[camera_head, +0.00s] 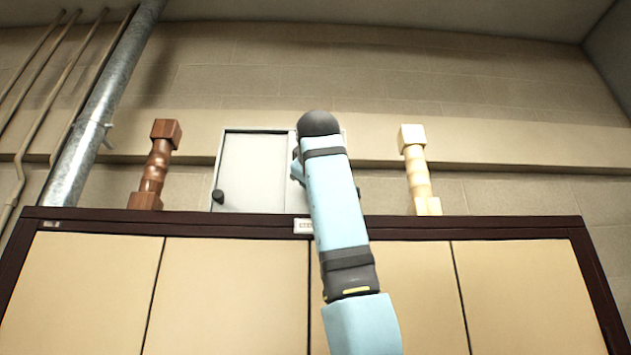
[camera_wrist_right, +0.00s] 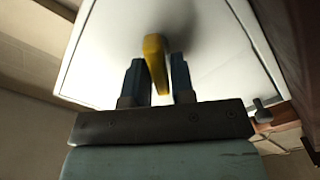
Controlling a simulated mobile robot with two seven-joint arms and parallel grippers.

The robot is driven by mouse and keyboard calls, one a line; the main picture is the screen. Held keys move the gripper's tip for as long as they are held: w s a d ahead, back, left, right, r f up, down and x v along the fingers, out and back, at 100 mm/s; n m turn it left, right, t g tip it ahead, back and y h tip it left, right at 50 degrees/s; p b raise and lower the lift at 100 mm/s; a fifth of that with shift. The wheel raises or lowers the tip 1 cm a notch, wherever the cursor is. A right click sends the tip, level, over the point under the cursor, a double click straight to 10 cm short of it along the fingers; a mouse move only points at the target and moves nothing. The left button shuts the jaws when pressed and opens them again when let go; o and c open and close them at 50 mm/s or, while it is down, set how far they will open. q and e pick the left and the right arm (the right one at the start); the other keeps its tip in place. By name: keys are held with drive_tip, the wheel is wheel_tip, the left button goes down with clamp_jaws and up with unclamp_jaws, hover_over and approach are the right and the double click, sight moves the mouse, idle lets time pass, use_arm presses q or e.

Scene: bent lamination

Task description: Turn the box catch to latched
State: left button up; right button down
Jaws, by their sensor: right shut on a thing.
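A pale grey-white box (camera_head: 253,170) stands on top of the cabinet, its front facing me. My right arm crosses in front of its right part in the head view and hides the catch there. In the right wrist view the yellow catch (camera_wrist_right: 154,50) sticks out from the white box face (camera_wrist_right: 105,60), its narrow end pointing down and slightly right. My right gripper (camera_wrist_right: 158,64) has its two blue fingers on either side of the catch and is shut on it. My left gripper is in neither view.
A dark brown turned wooden post (camera_head: 155,165) stands left of the box and a pale one (camera_head: 418,170) right of it, on the cabinet (camera_head: 320,224). A black knob (camera_head: 218,196) sits low on the box's left. Pipes (camera_head: 95,125) run up the left wall.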

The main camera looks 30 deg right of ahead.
drive_tip(key=n, duration=0.4)
drive_tip(key=shift+f+b, duration=0.2)
drive_tip(key=shift+b, duration=0.1)
drive_tip(key=shift+w+a+f+n, duration=0.1)
drive_tip(key=shift+f+n, duration=0.05)
drive_tip(key=shift+n, duration=1.65)
drive_tip(key=shift+f, duration=0.1)
drive_tip(key=c, duration=1.1)
unclamp_jaws()
drive_tip(key=shift+a, duration=0.1)
